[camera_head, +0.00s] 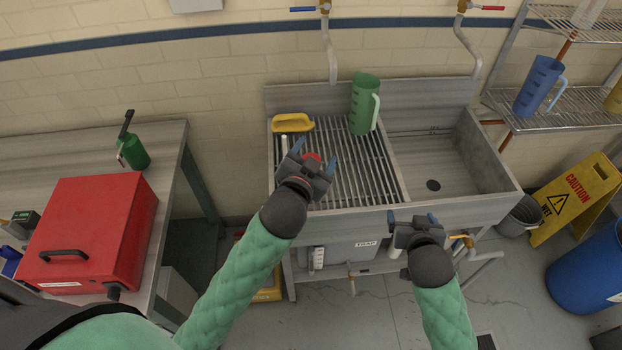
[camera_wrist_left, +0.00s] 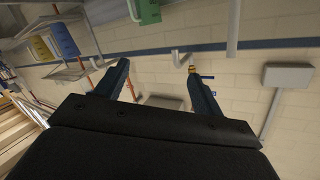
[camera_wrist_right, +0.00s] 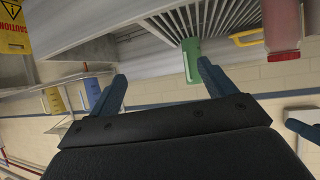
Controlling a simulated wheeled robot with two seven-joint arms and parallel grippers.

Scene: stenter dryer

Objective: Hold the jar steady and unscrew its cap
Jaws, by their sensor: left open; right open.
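In the head view only a small red part (camera_head: 313,157) shows; my left gripper hides the rest. My left gripper (camera_head: 314,154) is open over the rack, in front of or above the jar; I cannot tell whether it touches it. The left wrist view shows its fingers (camera_wrist_left: 157,72) apart with no jar between them. My right gripper (camera_head: 411,218) is open and empty at the sink's front edge, right of the jar.
A green jug (camera_head: 362,104) and a yellow scoop-like item (camera_head: 292,123) are at the rack's back. The sink basin (camera_head: 455,160) on the right is empty. A red case (camera_head: 90,225) and green bottle (camera_head: 133,152) sit on the left bench. Taps hang above the sink.

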